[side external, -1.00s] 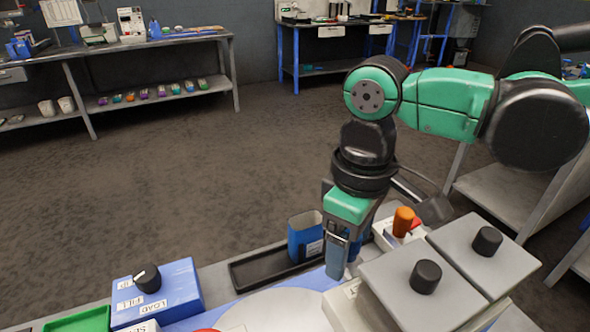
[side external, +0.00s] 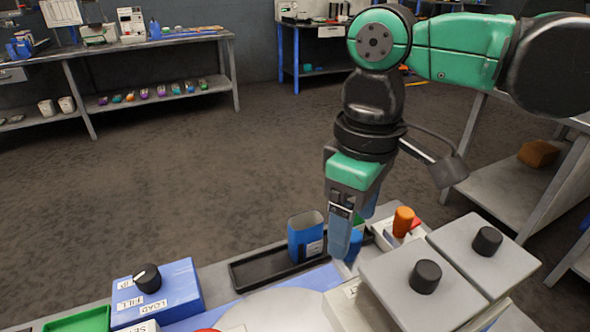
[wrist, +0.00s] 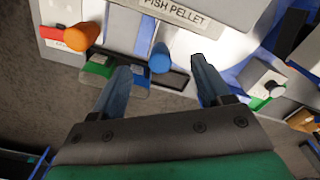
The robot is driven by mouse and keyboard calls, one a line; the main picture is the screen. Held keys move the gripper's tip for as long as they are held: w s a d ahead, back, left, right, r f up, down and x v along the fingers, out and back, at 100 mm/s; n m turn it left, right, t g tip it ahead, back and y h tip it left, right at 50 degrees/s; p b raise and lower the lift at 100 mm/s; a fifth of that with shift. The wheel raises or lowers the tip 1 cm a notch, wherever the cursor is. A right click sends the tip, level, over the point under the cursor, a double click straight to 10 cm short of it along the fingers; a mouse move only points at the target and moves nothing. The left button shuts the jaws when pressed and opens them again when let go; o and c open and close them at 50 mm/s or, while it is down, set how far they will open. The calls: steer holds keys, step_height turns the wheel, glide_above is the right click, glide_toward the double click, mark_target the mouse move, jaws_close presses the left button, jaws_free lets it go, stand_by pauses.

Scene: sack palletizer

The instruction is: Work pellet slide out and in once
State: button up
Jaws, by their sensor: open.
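My gripper (side external: 354,236) hangs point down beside the grey hopper block in the side view, fingers apart and empty. In the wrist view my gripper (wrist: 162,78) has a blue knob (wrist: 160,58) lying in line with the gap between its fingers, under the grey housing labelled FISH PELLET (wrist: 180,5). I cannot tell how far the knob is from the fingertips. An orange knob (wrist: 82,37) sits to its left; the orange knob (side external: 403,221) also shows to the right of my gripper in the side view. The slide plate itself cannot be made out.
A blue cup (side external: 305,236) stands in a black tray (side external: 258,271). A blue box with a black dial (side external: 180,288), labelled FILL and LOAD, is at the left. Grey lids with black knobs (side external: 462,262) stand close on the right. The floor behind is clear.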

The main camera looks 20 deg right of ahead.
mark_target(353, 233)
steer(key=shift+r, duration=2.25)
steer(key=w+d+f+m+t+y, duration=0.1)
steer(key=w+d+f+m+t, duration=0.1)
steer(key=d, duration=0.7)
step_height(353, 233, down, 2)
steer(key=shift+w+f+m+t, duration=0.15)
steer(key=shift+w+m+t, duration=0.2)
steer(key=shift+m+t, duration=0.35)
steer(key=shift+o, duration=1.3)
steer(key=d+f+m+t, duration=0.2)
steer(key=d+f+t, duration=0.1)
steer(key=d, duration=0.4)
steer(key=shift+s+d+f+t+h, duration=0.15)
steer(key=shift+s+f+t+h, duration=0.2)
steer(key=shift+f, duration=0.3)
steer(key=shift+o, duration=0.9)
steer(key=shift+w+d+r+m, duration=0.1)
steer(key=shift+d+r+m, duration=0.1)
steer(key=shift+m, duration=0.4)
steer(key=s+d+r+m+g, duration=0.1)
steer(key=s+r+m+g, duration=0.15)
steer(key=r+m, duration=0.7)
steer(key=s+d+r+m+g, duration=0.1)
steer(key=s+r+m, duration=0.3)
steer(key=r+m, duration=0.5)
steer(key=w+f+n, duration=0.1)
steer(key=w+f, duration=0.2)
steer(key=f, duration=0.5)
steer(key=shift+w+a, duration=0.3)
steer(key=shift+w, duration=0.05)
